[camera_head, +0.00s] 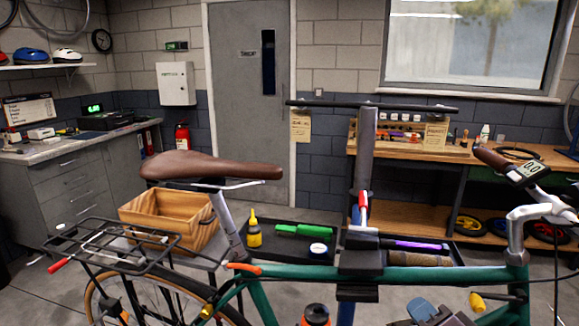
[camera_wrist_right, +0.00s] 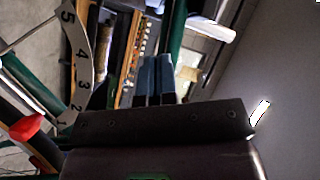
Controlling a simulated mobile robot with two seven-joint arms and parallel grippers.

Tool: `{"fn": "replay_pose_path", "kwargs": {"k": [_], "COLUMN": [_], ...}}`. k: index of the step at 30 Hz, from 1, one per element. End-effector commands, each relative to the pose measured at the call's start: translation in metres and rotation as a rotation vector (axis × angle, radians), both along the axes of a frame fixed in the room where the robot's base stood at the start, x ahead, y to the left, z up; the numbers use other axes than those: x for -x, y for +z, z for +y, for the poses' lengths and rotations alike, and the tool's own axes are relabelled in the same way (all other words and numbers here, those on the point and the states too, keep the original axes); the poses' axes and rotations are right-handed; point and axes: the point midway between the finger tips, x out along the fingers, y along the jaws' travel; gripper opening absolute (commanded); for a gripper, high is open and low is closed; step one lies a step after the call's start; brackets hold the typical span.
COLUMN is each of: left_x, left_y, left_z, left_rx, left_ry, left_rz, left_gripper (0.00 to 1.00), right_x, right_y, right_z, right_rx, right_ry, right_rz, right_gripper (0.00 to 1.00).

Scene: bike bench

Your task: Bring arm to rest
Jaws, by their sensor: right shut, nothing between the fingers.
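My right gripper (camera_head: 424,309) shows at the bottom edge of the head view, low in front of the green bike frame (camera_head: 390,274). In the right wrist view its two blue fingers (camera_wrist_right: 155,78) are together with nothing between them. The hand itself is mostly cut off in the head view. My left gripper is not in view. The bike is held at its frame by a stand (camera_head: 362,200). A curved numbered scale (camera_wrist_right: 80,55) and a red part (camera_wrist_right: 26,127) show at the left of the wrist view.
A tray (camera_head: 284,245) behind the bike holds a yellow bottle (camera_head: 254,232) and green items. A wooden box (camera_head: 172,212) stands left of it. The saddle (camera_head: 205,166), rear rack (camera_head: 110,243) and handlebar (camera_head: 520,215) are nearby obstacles. A workbench (camera_head: 460,152) stands at the back right.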

Motion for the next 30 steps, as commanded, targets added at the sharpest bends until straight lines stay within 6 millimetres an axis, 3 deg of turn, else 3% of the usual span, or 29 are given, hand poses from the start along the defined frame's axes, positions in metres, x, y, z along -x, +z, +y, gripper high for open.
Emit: {"fn": "replay_pose_path", "kwargs": {"k": [1,6,10,21,28,30], "left_x": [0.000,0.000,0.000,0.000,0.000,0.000], "left_y": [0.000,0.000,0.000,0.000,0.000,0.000], "left_z": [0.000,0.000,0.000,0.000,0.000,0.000], "left_rx": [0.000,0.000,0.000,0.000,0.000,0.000], "left_ry": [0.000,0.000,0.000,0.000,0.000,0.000], "left_rz": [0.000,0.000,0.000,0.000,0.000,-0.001], "left_gripper": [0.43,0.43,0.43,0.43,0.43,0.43], "right_x": [0.018,0.083,0.132,0.220,0.260,0.259], "right_y": [-0.025,-0.094,-0.128,-0.164,-0.171,-0.175], "right_z": [-0.001,-0.008,-0.018,-0.036,-0.044,-0.045], "right_rx": [0.115,0.495,0.703,0.982,1.077,1.087], "right_ry": [0.013,0.104,0.190,0.378,0.474,0.474], "right_rz": [0.084,0.371,0.553,0.853,0.981,0.974], "right_gripper": [0.00,0.00,0.00,0.00,0.00,0.00]}}
